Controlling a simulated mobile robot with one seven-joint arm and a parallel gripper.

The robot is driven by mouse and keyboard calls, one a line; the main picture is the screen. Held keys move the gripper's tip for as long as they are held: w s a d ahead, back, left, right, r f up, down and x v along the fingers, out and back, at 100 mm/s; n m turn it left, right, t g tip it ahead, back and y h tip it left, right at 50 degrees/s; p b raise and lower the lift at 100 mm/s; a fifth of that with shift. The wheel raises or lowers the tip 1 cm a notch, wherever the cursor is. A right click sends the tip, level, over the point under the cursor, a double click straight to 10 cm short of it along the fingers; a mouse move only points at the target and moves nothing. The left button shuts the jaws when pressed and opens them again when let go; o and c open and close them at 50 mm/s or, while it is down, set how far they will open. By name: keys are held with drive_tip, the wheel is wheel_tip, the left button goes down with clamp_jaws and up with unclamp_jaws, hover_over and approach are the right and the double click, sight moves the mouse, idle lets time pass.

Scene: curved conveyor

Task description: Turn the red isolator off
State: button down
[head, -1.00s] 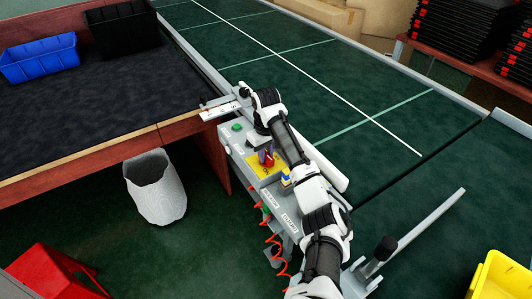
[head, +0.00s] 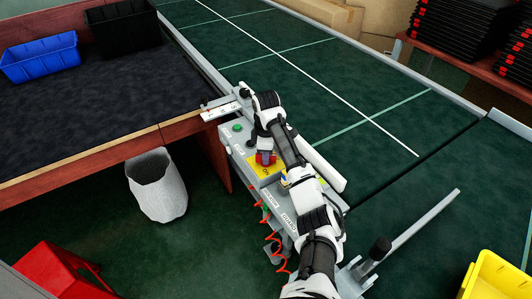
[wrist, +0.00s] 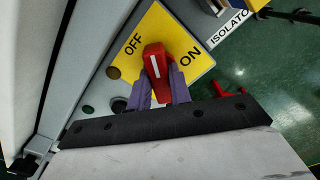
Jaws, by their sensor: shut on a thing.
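The red isolator handle (wrist: 153,60) sits on a yellow plate (wrist: 183,33) marked OFF and ON. Its white line points up in the wrist view, between the two words and nearer OFF. My gripper (wrist: 160,79) is shut on the handle, with one purple finger on each side of it. In the head view, the red handle (head: 265,159) shows just below my gripper (head: 265,150). The yellow plate (head: 266,172) shows around the handle there, partly covered by my arm.
A green button (head: 237,128) is on the same grey control box. A red coiled cable (head: 275,237) hangs at its front. The conveyor belt (head: 330,90) runs behind my arm. A white bin (head: 157,187) stands under the wooden table at the left.

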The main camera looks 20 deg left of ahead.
drive_tip(key=n, duration=0.3)
drive_tip(key=shift+n, duration=2.1)
drive_tip(key=c, duration=1.3)
unclamp_jaws()
wheel_tip(320, 180, up, 14)
drive_tip(key=shift+f+p, duration=0.1)
drive_tip(key=shift+p, duration=0.25)
drive_tip(key=shift+a, duration=0.1)
